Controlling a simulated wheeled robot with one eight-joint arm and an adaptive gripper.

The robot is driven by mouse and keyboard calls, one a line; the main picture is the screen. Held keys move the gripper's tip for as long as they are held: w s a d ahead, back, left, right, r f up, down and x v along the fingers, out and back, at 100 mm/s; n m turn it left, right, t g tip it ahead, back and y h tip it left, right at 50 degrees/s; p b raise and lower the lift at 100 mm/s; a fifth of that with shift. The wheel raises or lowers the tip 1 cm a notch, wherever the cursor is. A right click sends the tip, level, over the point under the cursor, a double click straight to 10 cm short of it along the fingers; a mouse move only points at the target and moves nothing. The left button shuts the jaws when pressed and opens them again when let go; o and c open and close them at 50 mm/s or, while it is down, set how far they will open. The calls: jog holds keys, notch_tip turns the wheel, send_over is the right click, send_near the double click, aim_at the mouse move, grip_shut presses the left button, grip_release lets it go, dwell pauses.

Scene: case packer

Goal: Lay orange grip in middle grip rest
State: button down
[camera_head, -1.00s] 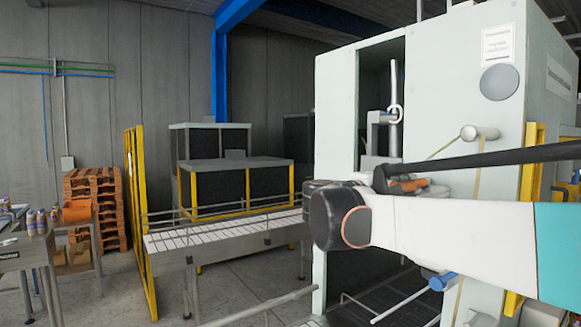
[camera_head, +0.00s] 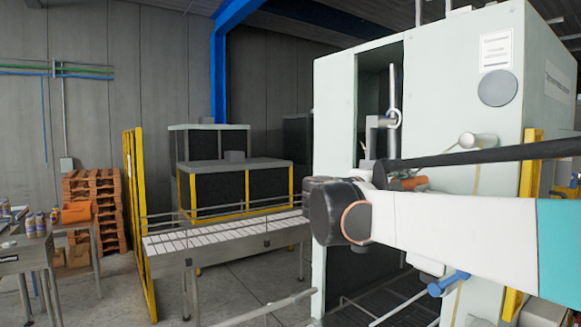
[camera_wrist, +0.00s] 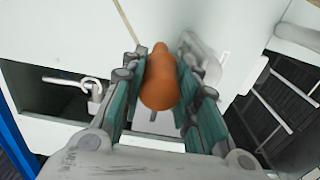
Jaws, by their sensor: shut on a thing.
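The orange grip (camera_wrist: 160,80) is held between the two fingers of my gripper (camera_wrist: 162,95) in the wrist view, with its rounded end toward the camera. In the head view the orange grip (camera_head: 408,183) shows only in part behind my arm, in front of the pale machine cabinet. My gripper is mostly hidden there by the arm. I cannot make out the middle grip rest for certain in either view.
The pale cabinet (camera_head: 440,95) has a tall dark opening with a metal handle part (camera_head: 380,125). A bench with bottles (camera_head: 30,240) stands far left.

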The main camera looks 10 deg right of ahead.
jog(key=shift+s+a+r, duration=0.1)
jog(key=shift+s+r, duration=0.1)
jog(key=shift+r, duration=0.2)
jog(key=shift+a, duration=0.1)
jog(key=v, duration=0.9)
jog(key=shift+a, duration=0.25)
dwell(0.4)
jog(key=shift+f, duration=0.1)
